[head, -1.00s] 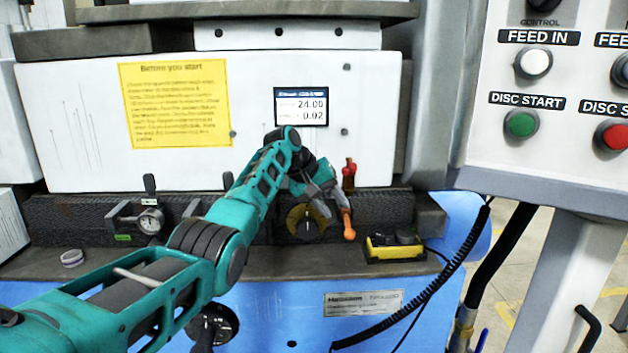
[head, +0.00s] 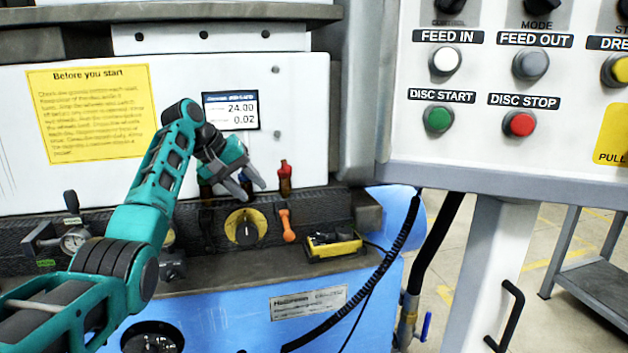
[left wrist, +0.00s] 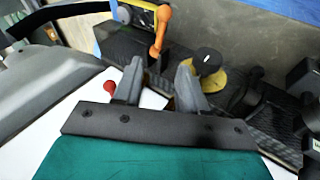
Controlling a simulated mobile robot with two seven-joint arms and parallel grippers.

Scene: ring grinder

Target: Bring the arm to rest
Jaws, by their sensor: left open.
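My left arm comes in from the left in the head view, and its left gripper (head: 250,182) is in front of the white machine panel, above the yellow-and-black knob (head: 244,227). Its two grey fingers are apart with nothing between them. In the left wrist view the open gripper (left wrist: 158,88) shows from behind, with the knob (left wrist: 207,66) and the orange-handled lever (left wrist: 160,30) beyond the fingertips. I cannot tell whether a fingertip touches the panel. My right gripper is in neither view.
A red-topped lever (head: 285,178) stands right of the gripper. A yellow-and-black box (head: 333,245) lies on the ledge with a coiled black cable (head: 385,265). A dial gauge (head: 74,240) is at the left. The button panel (head: 490,110) hangs at the right.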

